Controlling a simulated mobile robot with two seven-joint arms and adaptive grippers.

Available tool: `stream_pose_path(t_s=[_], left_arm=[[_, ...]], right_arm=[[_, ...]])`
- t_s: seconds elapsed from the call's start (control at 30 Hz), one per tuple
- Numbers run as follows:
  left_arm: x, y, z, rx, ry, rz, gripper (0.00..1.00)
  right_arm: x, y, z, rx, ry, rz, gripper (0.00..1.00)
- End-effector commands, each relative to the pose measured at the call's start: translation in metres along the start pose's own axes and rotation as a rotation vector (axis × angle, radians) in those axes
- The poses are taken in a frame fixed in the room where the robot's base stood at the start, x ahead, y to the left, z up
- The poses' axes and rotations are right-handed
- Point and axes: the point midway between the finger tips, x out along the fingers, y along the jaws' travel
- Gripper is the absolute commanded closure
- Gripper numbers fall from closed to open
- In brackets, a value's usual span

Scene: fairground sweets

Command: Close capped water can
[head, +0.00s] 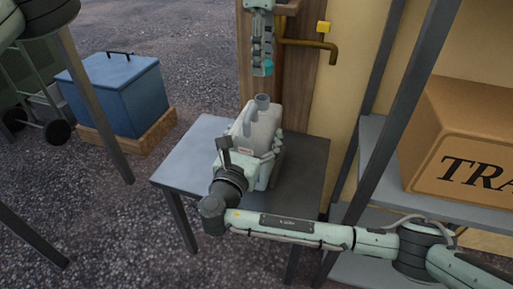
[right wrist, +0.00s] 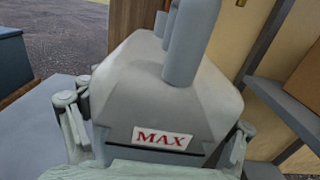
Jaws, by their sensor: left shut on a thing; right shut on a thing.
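The water can (head: 261,128) is a pale grey jug standing upright on a small grey table (head: 190,155). Its round neck (head: 263,101) at the top has no cap on it. My right gripper (head: 250,147) is shut around the can's body, one finger on each side. In the right wrist view the can (right wrist: 165,95) shows a MAX label and a handle. My left gripper (head: 263,62) is above the can's neck, apart from it, shut on a small teal cap (head: 268,68), mostly hidden by the fingers.
A blue box (head: 115,95) with a black handle sits on a wooden base at the left. A shelf unit with a large brown box (head: 455,140) stands at the right. A yellow tap (head: 323,28) and pipe are on the wall behind. The table top around the can is clear.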

Motion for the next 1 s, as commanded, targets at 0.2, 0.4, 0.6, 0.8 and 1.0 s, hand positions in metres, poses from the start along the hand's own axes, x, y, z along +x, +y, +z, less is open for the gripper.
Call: stream_pose_path(t_s=[0.2,0.4,0.6,0.8,1.0], left_arm=[[0.004,0.0,0.0,0.0,0.0,0.001,0.77],[0.031,-0.001,0.0,0.0,0.0,0.004,0.77],[0.051,-0.003,0.001,0.0,0.0,0.003,0.77],[0.05,-0.004,0.0,0.0,0.0,0.002,0.77],[0.05,-0.004,0.0,0.0,0.0,0.002,0.77]], right_arm=[[0.002,-0.002,0.0,-0.002,-0.002,-0.005,0.69],[0.003,-0.002,0.001,-0.002,-0.003,-0.006,0.69],[0.004,-0.002,0.001,-0.002,-0.004,-0.007,0.69],[0.004,-0.003,0.001,-0.003,-0.005,-0.008,0.69],[0.005,-0.003,0.001,-0.003,-0.006,-0.009,0.69]])
